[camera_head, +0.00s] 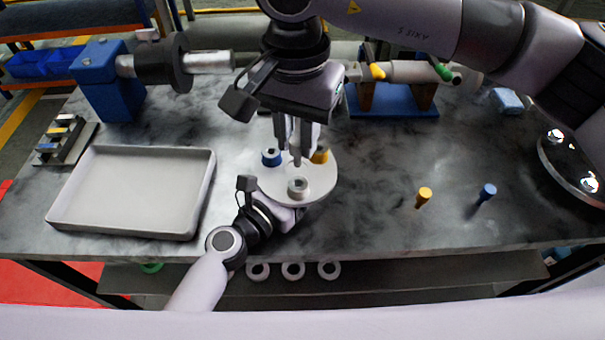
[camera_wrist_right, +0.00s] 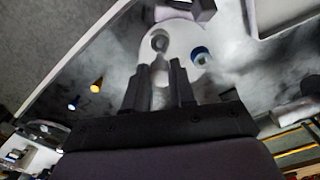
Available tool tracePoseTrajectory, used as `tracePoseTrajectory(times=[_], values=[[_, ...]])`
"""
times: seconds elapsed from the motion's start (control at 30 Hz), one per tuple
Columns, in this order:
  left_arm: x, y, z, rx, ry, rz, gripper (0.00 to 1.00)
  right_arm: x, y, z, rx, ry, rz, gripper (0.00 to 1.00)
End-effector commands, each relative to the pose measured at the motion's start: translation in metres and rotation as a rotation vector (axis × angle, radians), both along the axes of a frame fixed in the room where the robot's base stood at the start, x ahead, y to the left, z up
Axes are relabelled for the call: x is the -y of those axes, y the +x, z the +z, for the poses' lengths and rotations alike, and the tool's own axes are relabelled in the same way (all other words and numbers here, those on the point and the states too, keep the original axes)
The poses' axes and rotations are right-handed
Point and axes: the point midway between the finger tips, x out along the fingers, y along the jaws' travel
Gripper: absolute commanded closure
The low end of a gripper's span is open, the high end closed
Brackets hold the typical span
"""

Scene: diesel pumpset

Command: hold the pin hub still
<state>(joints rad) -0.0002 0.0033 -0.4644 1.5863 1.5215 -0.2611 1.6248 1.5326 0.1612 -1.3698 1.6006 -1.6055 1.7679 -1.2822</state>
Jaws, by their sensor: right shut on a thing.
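The pin hub (camera_head: 318,185) is a pale round disc over the table. It carries a blue collar (camera_head: 271,158), a yellow collar (camera_head: 320,156) and a light grey collar (camera_head: 298,187). My right gripper (camera_head: 297,148) points down above the disc, shut on a light grey pin (camera_head: 297,158). The wrist view shows this pin (camera_wrist_right: 160,70) between the fingers over the hub (camera_wrist_right: 180,35). My left gripper (camera_head: 287,214) is at the hub's near edge. Its fingertips are hidden, so I cannot tell whether they grip the hub.
A yellow pin (camera_head: 423,197) and a blue pin (camera_head: 487,194) stand on the table at right. An empty pale tray (camera_head: 133,233) lies at left. Blue-based fixtures (camera_head: 108,85) stand behind. Several white rings (camera_head: 293,271) lie on a lower shelf.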

Motion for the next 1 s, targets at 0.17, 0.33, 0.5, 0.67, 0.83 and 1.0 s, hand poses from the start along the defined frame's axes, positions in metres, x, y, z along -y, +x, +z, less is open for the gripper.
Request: tracePoseTrajectory(times=[0.17,0.33,0.5,0.67,0.83,1.0], values=[[0.0,0.0,0.0,0.0,0.0,0.0,1.0,0.0,0.0,0.0,0.0,0.0,0.0,1.0],[0.0,0.0,0.0,0.0,0.0,0.0,1.0,0.0,0.0,-0.002,0.0,0.0,0.0,1.0],[0.0,0.0,0.0,0.0,0.0,0.0,1.0,0.0,0.0,-0.01,-0.001,0.0,0.001,1.0],[0.0,0.0,0.0,0.0,0.0,0.0,1.0,0.0,0.0,-0.022,0.0,0.0,0.002,1.0],[0.0,0.0,0.0,0.0,0.0,0.0,1.0,0.0,0.0,-0.031,-0.001,0.001,0.003,1.0],[0.0,0.0,0.0,0.0,0.0,0.0,1.0,0.0,0.0,-0.033,0.0,0.001,0.003,1.0]])
